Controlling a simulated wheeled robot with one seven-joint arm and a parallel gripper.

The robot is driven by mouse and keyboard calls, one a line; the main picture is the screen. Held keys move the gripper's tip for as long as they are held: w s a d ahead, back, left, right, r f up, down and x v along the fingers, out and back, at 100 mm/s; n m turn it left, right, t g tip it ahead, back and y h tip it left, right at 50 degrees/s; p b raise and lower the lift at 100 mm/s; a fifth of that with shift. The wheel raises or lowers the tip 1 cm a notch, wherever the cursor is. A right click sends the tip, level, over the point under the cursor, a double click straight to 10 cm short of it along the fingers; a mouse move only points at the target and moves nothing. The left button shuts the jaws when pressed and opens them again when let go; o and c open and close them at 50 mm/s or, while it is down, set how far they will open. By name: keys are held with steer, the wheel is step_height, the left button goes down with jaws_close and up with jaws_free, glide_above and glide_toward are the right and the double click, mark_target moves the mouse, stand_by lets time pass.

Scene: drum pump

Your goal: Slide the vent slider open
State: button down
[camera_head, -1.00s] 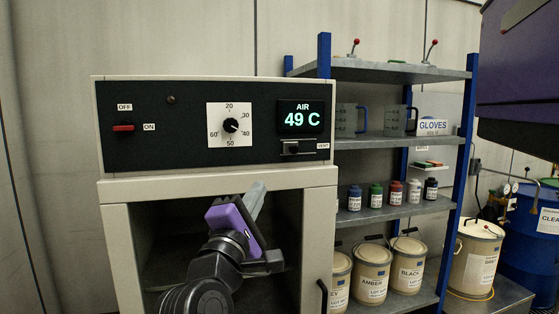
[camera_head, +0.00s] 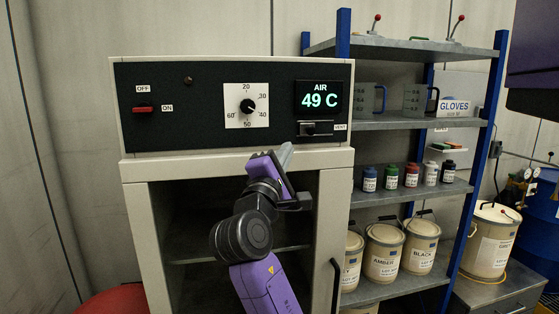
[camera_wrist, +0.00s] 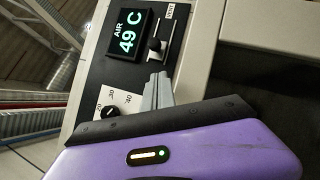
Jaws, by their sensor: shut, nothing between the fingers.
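The vent slider (camera_head: 310,129) is a small dark knob in a slot under the green "AIR 49 C" display (camera_head: 319,97), beside the VENT label. The knob sits toward the left part of its slot. In the wrist view the slider knob (camera_wrist: 154,45) stands in its pale slot plate, just beyond my fingertips. My gripper (camera_head: 286,156) is shut and empty, below and left of the slider, its grey fingers pointing up toward the panel. The fingers also show in the wrist view (camera_wrist: 158,92). They appear apart from the knob.
The oven panel also carries a dial (camera_head: 247,106) and a red on/off switch (camera_head: 143,109). Below is the cabinet's dark opening, with a door handle (camera_head: 336,285) at right. A shelf unit (camera_head: 420,124) with bottles and pails stands close at right.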

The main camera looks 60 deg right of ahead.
mark_target(309, 130)
steer(key=d, duration=0.1)
steer(key=s+d+r+p, duration=0.1)
steer(key=s+d+r, duration=0.1)
steer(key=d, duration=0.1)
steer(key=shift+r, duration=0.1)
steer(key=s+d+p, duration=0.1)
steer(key=s+d, duration=0.1)
steer(key=s+d+p, duration=0.1)
steer(key=s+p, duration=0.1)
steer(key=shift+s+d, duration=0.2)
steer(key=shift+d, duration=0.15)
stand_by(0.3)
